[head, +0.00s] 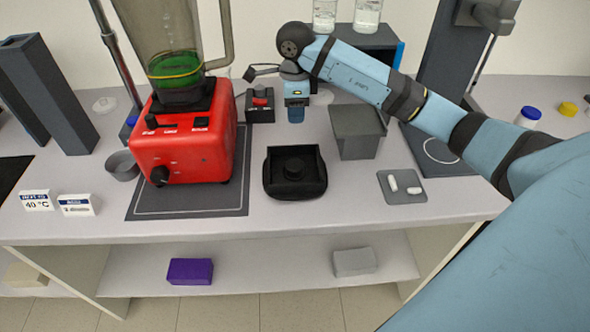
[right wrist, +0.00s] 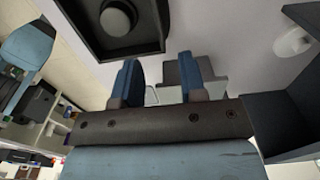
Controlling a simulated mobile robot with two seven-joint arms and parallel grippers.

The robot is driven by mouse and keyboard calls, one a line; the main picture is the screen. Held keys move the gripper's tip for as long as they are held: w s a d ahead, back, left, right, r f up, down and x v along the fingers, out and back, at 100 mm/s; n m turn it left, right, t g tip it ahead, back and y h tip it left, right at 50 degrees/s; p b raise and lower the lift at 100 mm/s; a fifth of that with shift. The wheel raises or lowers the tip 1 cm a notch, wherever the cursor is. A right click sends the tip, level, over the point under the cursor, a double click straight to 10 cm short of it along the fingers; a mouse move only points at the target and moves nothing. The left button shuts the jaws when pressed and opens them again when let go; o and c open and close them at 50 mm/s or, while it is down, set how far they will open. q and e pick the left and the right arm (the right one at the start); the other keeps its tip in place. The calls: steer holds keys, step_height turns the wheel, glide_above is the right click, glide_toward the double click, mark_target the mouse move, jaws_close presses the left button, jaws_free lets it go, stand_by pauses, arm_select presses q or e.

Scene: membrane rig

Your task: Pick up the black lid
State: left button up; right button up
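The black lid (head: 295,191) is a squarish piece with a round knob in its middle. It lies on the light worktop, right of the red blender base. It also shows at the top of the right wrist view (right wrist: 118,48). My right gripper (head: 296,118) is behind the lid in the head view, pointing down and apart from it. In the right wrist view its two blue fingers (right wrist: 163,66) stand apart with nothing held between them. My left gripper is not in view.
The red blender (head: 190,145) stands on a dark mat left of the lid. A grey bin (head: 357,150) stands close on the right. A small black box with a red button (head: 261,100) is behind. A grey pad (head: 402,196) holds white pieces. The worktop in front of the lid is clear.

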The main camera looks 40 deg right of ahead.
glide_above(293, 148)
steer(key=f, duration=0.4)
steer(key=d+f, duration=0.1)
steer(key=f, duration=0.1)
steer(key=shift+w+f, duration=0.15)
steer(key=shift+f, duration=0.25)
steer(key=shift+a+f+p, duration=0.2)
steer(key=shift+f+p, duration=0.15)
steer(key=shift+f, duration=1)
steer(key=shift+a+f+p, duration=0.15)
steer(key=shift+f+p, duration=0.15)
steer(key=shift+f, duration=1.05)
steer(key=shift+f, duration=0.1)
steer(key=shift+c, duration=0.2)
jaws_close()
